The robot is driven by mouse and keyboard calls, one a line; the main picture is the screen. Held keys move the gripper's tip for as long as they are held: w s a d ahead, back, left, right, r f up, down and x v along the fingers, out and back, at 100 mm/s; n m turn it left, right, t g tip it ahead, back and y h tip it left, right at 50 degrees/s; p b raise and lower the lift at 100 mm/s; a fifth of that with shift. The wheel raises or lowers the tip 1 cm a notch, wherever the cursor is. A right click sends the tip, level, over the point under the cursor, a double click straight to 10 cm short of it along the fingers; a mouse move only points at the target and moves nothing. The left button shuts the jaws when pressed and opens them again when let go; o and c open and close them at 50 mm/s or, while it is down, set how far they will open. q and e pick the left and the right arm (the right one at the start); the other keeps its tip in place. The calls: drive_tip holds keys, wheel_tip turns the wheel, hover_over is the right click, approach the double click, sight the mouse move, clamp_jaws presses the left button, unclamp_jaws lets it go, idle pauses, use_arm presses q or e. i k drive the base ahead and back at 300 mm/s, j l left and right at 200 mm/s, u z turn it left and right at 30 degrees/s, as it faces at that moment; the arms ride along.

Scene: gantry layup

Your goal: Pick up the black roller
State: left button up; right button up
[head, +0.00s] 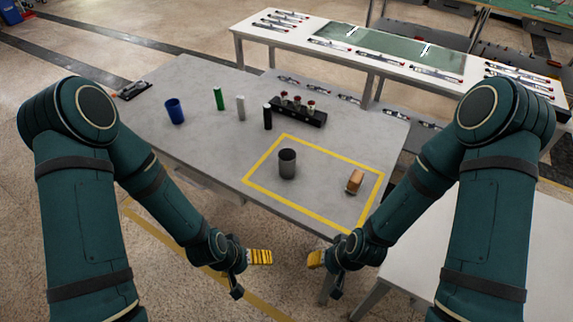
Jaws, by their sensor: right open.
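My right gripper (315,260) is low in front of the table's near edge, open and empty, well away from the roller. My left gripper (262,257) is beside it to the left, with its yellow finger pads pointing right. It holds nothing that I can see, and its opening cannot be made out. Nothing hides the roller.
On the grey table (205,135) stand a blue cup (175,111), a green cylinder (219,98), a light grey cylinder (241,107) and a dark grey cup (287,163). A tan block (355,181) lies inside the yellow tape. A white table (292,48) is behind.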

sight(267, 109)
drive_tip(key=j+z, duration=0.15)
drive_tip(key=z, duration=0.2)
drive_tip(key=j+z, duration=0.2)
drive_tip(key=z, duration=0.15)
drive_tip(key=j+z, duration=0.2)
drive_tip(key=z, duration=0.2)
drive_tip(key=j+z, duration=0.2)
drive_tip(key=j, duration=0.3)
drive_tip(key=k+j+z, duration=0.15)
drive_tip(key=j, duration=0.3)
